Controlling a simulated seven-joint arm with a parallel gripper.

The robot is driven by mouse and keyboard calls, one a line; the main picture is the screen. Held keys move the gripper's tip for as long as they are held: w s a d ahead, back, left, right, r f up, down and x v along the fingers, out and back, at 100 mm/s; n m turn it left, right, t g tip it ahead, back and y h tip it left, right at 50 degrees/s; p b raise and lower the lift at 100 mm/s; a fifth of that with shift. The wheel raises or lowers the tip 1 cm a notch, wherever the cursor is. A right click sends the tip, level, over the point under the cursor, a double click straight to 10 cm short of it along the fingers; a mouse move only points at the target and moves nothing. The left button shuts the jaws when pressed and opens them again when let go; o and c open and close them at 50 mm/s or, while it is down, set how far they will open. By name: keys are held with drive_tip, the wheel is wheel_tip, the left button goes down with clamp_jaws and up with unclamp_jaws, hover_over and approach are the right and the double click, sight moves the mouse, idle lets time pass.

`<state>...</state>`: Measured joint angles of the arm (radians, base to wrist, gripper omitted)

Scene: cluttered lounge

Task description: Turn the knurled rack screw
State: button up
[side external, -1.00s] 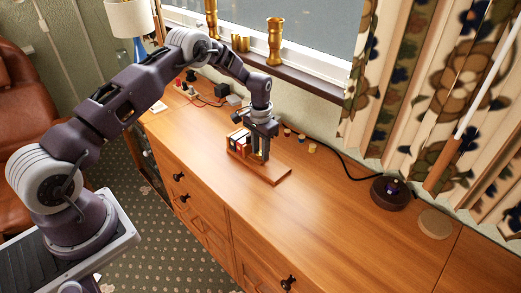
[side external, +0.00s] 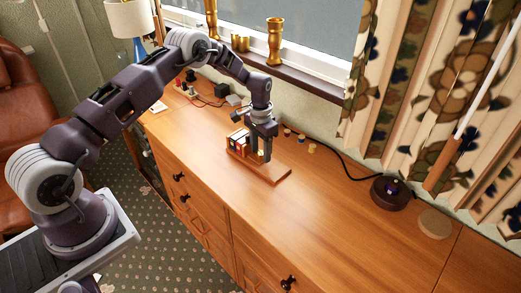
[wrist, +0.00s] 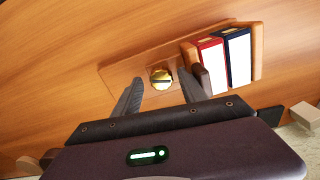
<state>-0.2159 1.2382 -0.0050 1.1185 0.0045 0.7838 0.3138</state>
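The knurled rack screw is a small round brass knob (wrist: 161,78) with a dark slot across its top. It stands on the wooden base of a small rack (wrist: 118,74), beside two upright books, one red (wrist: 210,62) and one dark blue (wrist: 237,55). In the side view the rack (side external: 273,174) sits on the sideboard under my gripper (side external: 259,157). In the wrist view my gripper (wrist: 161,80) is open, with one finger on each side of the brass knob and visible gaps between. The knob is mostly hidden in the side view.
The wooden sideboard (side external: 340,205) is clear to the right of the rack, up to a dark round device (side external: 390,194) with a cable and a round coaster (side external: 435,223). Several small pieces lie behind the rack. Brass vases (side external: 274,42) stand on the windowsill.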

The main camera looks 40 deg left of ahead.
sight(261, 153)
drive_tip(key=shift+a, duration=0.1)
drive_tip(key=n, duration=1.1)
drive_tip(key=shift+n, duration=0.4)
drive_tip(key=n, duration=1)
wheel_tip(261, 153, up, 7)
drive_tip(key=shift+f, duration=0.1)
drive_tip(key=s+d+r+m, duration=0.2)
drive_tip(key=s+r, duration=0.1)
drive_tip(key=r, duration=0.4)
drive_tip(key=s+d+r+m+t, duration=0.1)
drive_tip(key=s+d+r+m, duration=0.1)
drive_tip(key=r, duration=0.6)
drive_tip(key=s+d+r+m+t+h, duration=0.1)
drive_tip(key=s+d+r+m, duration=0.1)
drive_tip(key=s+r, duration=0.4)
wheel_tip(261, 153, up, 2)
drive_tip(key=shift+d+r+m, duration=0.2)
drive_tip(key=shift+d+m, duration=0.15)
drive_tip(key=shift+m, duration=0.55)
